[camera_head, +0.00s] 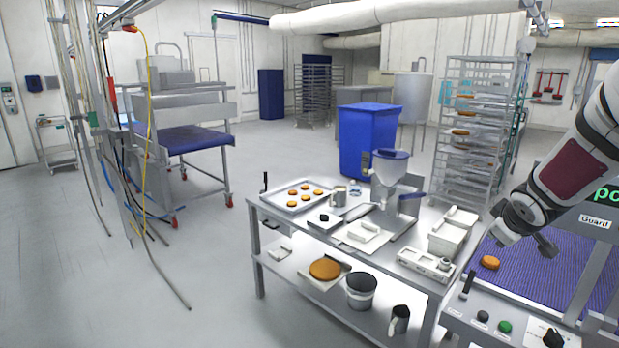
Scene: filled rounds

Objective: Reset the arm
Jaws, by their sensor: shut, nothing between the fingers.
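My arm (585,150) comes in from the right edge, grey-white with dark joints, and bends down over the right side. My gripper (546,246), small and dark at the arm's lower end, is shut and empty. The gap between the gripper and the belt cannot be judged exactly from this view. The fingers are small and partly merge with the dark wrist.
A steel table (285,222) left of the belt holds a tray (282,202) of browned rounds, a hopper machine (388,180) and white containers (452,232). A guard frame (590,245) stands right of the gripper. A control panel (490,325) is in front. Open floor lies left.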

